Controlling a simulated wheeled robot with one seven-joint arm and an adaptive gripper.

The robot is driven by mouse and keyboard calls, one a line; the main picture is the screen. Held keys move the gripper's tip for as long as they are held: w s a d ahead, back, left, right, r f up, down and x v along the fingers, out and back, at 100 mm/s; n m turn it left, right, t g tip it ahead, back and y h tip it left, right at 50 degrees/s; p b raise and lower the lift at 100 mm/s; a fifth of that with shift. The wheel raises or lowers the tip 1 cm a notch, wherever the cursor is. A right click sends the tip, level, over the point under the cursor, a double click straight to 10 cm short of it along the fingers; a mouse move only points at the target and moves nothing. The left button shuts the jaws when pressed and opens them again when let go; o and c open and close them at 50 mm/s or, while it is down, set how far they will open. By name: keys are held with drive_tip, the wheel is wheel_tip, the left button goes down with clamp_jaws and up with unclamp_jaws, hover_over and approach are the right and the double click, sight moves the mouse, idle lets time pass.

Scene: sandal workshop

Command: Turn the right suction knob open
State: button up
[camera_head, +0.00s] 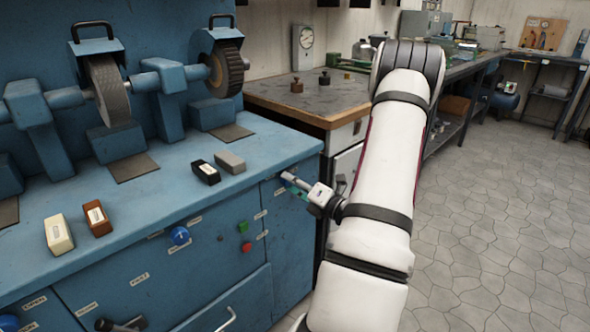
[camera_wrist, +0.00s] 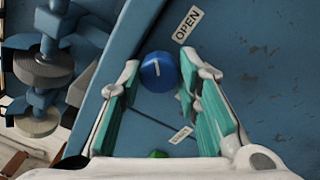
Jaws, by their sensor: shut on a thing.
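The blue right suction knob (camera_wrist: 159,71) sits on the blue panel in the wrist view, with a short white line on its face. An "OPEN" label (camera_wrist: 187,24) lies up and to the right of it. The white line does not point at that label. My gripper (camera_wrist: 168,75) has one teal-padded finger on each side of the knob, shut on it. In the head view my gripper (camera_head: 292,182) is at the right end of the blue machine's front, and the knob there is hidden behind it.
Another blue knob (camera_head: 180,235) is on the machine front, left of green (camera_head: 243,227) and red buttons (camera_head: 246,246). Grinding wheels (camera_head: 110,90) and several small blocks (camera_head: 98,218) are on the machine top. A wooden-edged bench (camera_head: 310,113) stands behind. The floor at right is clear.

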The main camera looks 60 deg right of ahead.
drive_tip(key=m+p, duration=0.8)
drive_tip(key=shift+m+h+p, duration=0.3)
drive_tip(key=shift+f, duration=0.1)
drive_tip(key=o, duration=1.1)
drive_tip(key=shift+o, duration=0.2)
drive_tip(key=shift+s, duration=0.1)
drive_tip(key=v, duration=1.1)
drive_tip(key=shift+s, duration=0.35)
drive_tip(key=shift+a, duration=0.1)
